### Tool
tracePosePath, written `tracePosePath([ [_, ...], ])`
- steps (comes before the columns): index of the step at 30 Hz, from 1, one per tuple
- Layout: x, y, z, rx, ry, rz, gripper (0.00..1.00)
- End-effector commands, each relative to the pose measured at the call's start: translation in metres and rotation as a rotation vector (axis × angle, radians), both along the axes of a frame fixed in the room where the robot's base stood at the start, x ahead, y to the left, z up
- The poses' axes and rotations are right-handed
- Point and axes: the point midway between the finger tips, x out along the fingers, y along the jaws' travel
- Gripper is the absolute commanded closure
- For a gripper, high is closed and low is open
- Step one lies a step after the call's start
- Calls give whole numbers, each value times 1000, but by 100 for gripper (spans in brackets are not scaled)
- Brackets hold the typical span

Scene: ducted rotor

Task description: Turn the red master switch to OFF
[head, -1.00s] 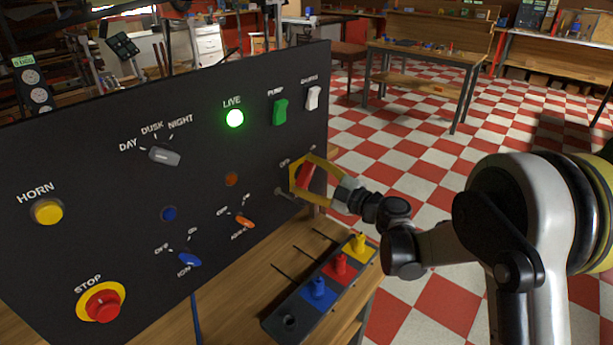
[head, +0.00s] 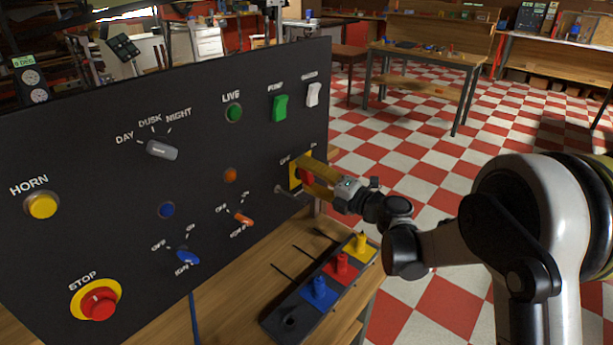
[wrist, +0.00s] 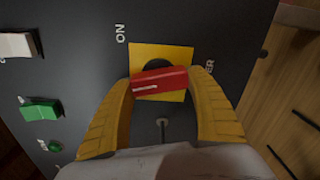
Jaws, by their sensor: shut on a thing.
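The red master switch (wrist: 160,82) is a red bar handle with a white mark near one end, in front of a yellow plate (wrist: 175,54) on the black panel. My gripper (wrist: 161,88) is shut on the handle, one yellow finger at each end of it in the wrist view. An ON label (wrist: 120,33) stands beside the plate. In the head view my gripper (head: 308,178) reaches the panel's right edge, and its fingers hide most of the switch. The LIVE lamp (head: 233,112) is dark green, not glowing.
The panel (head: 100,160) also carries a green pump rocker (head: 280,108), a white rocker (head: 313,94), a grey DAY/DUSK/NIGHT knob (head: 162,150), blue (head: 187,257) and orange (head: 243,218) switches, and a red STOP button (head: 99,303). A small metal rod (head: 291,191) sticks out below my gripper.

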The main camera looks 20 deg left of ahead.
Motion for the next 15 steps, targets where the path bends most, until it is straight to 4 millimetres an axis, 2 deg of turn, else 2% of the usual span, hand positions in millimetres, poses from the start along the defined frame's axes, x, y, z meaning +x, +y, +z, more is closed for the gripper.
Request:
tracePosePath([
  [15,1,-1,-2,-157,-377,0,65],
])
